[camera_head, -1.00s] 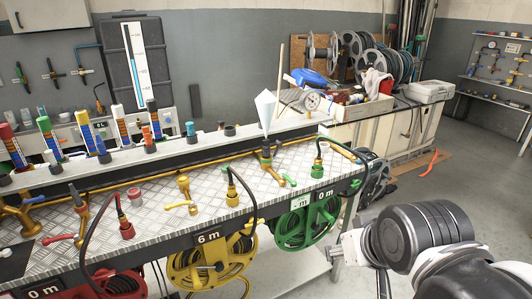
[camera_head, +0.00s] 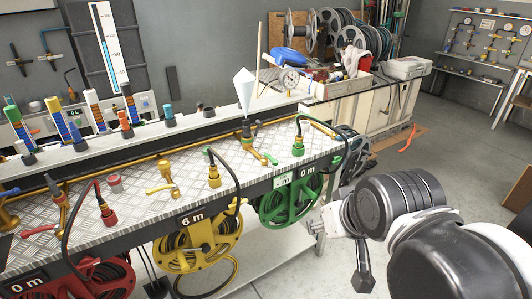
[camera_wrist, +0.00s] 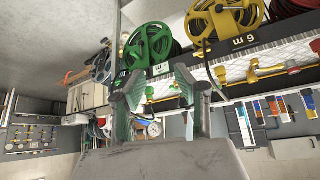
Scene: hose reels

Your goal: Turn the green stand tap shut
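The green stand tap is a brass tap (camera_head: 247,132) with a green lever (camera_head: 269,157), on the metal bench top below a white cone. The lever points toward the front right of the bench. In the wrist view the scene is upside down, and what seems to be the green lever (camera_wrist: 150,92) shows small between my fingers. My gripper (camera_wrist: 160,88) is open and empty, its two fingers well apart. In the head view my arm end is at the lower right, in front of the bench's right end, clear of the tap.
A green hose connector (camera_head: 298,148) stands right of the tap, its hose arching to the bench edge. A yellow hose connector (camera_head: 214,175) and brass tap (camera_head: 168,180) stand to the left. Green (camera_head: 289,207) and yellow (camera_head: 199,248) reels hang below. Floor at the right is open.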

